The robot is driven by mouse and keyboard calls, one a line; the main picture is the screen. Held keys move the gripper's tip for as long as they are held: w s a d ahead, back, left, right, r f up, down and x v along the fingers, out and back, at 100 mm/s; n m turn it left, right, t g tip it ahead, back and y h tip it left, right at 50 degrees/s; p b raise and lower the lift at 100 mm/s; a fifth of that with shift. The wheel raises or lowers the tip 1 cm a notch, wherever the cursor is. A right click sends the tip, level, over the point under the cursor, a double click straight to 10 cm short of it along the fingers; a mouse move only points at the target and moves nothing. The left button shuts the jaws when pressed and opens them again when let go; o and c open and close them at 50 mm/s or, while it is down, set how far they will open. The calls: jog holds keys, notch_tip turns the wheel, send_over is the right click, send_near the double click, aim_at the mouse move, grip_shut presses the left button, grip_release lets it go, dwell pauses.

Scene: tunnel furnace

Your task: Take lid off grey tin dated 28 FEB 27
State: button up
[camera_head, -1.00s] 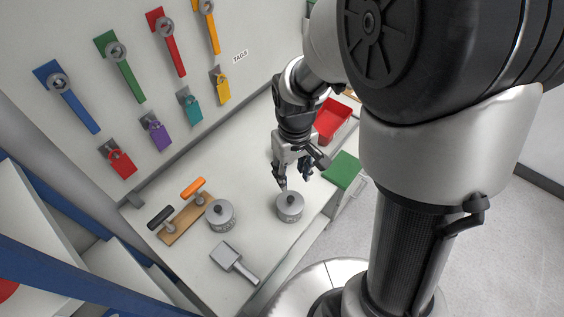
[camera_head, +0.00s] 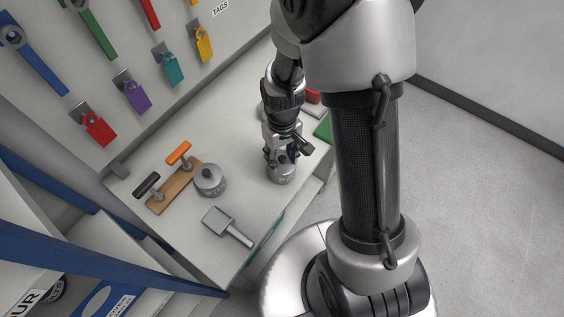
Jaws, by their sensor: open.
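Two grey lidded tins stand on the white bench. The left grey tin (camera_head: 210,181) has a dark knob on its lid and print around its side, too small to read. The right grey tin (camera_head: 281,174) is under my gripper (camera_head: 282,158), and its lid is mostly hidden by the fingers. My gripper is open and points down, with its fingers around or just above the lid's knob; I cannot tell if they touch. The date 28 FEB 27 cannot be read on either tin.
A wooden rack (camera_head: 174,187) holding black- and orange-handled tools stands left of the tins. A grey square-headed tool (camera_head: 227,225) lies in front. A green block (camera_head: 323,129) and red bin (camera_head: 313,96) are behind right. Coloured tags hang on the wall.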

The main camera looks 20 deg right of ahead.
grip_shut()
dwell(0.6)
